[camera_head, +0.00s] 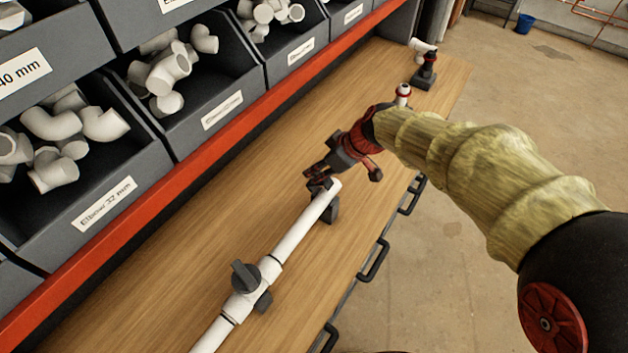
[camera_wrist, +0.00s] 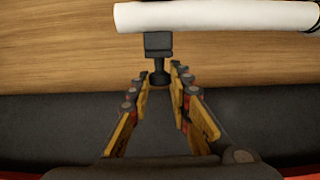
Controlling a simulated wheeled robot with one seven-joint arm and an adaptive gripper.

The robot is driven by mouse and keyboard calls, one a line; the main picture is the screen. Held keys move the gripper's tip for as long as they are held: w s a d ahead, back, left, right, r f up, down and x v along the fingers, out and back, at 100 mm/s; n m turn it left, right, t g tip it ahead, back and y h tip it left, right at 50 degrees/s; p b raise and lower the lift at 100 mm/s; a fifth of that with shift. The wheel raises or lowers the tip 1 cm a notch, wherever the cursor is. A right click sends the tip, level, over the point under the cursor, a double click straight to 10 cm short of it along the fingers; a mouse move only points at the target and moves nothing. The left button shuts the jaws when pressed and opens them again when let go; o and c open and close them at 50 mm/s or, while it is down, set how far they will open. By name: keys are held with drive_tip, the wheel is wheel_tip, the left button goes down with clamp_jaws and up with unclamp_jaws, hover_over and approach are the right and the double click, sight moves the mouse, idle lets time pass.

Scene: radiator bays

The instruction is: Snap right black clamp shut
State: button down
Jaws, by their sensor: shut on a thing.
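A white pipe (camera_head: 302,228) runs along the wooden bench and carries a valve with a dark handle (camera_head: 245,276). The right black clamp (camera_head: 331,210) is at the pipe's far end. My gripper (camera_head: 318,180) is at this end, its fingers closed in on the clamp's dark part. In the wrist view, the pipe (camera_wrist: 215,16) crosses the top. The clamp's black block (camera_wrist: 158,42) sits beside the pipe, with a short stem between my fingertips (camera_wrist: 160,78). Whether the clamp's strap is over the pipe is hidden.
Grey bins (camera_head: 75,205) of white fittings stand behind a red rail (camera_head: 190,165) along the left. A dark stand with a white fitting (camera_head: 425,72) is at the bench's far end. Black handles (camera_head: 375,262) line the front edge. Bare wood (camera_head: 215,225) lies between rail and pipe.

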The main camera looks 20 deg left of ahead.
sight(329, 183)
drive_tip(key=shift+s+d+f+t+y+b, duration=0.25)
drive_tip(key=shift+d+y+b, duration=0.3)
drive_tip(key=shift+b, duration=1.8)
drive_tip(key=shift+d+f+t+y+b, duration=0.15)
drive_tip(key=shift+d+f+y+b, duration=0.35)
drive_tip(key=shift+b, duration=1.85)
drive_tip(key=d+y+b, duration=0.1)
drive_tip(key=b, duration=0.3)
drive_tip(key=shift+s+y, duration=0.15)
drive_tip(key=shift+y, duration=0.2)
drive_tip(key=y+b, duration=0.1)
drive_tip(key=d+y+b, duration=0.1)
drive_tip(key=b, duration=0.1)
drive_tip(key=shift+s+d+f+t, duration=0.15)
drive_tip(key=shift+s+f+t, duration=0.1)
drive_tip(key=shift+f+t, duration=0.15)
drive_tip(key=shift+s+d+f+t+y, duration=0.1)
drive_tip(key=shift+d+f+t+y, duration=0.1)
drive_tip(key=shift+d+f+y, duration=0.3)
drive_tip(key=shift+s+d+f+t+y, duration=0.1)
drive_tip(key=shift+d+f+t+y, duration=0.1)
drive_tip(key=shift+y, duration=0.5)
drive_tip(key=c, duration=1.6)
unclamp_jaws()
drive_tip(key=shift+c, duration=0.2)
drive_tip(key=shift+r, duration=0.1)
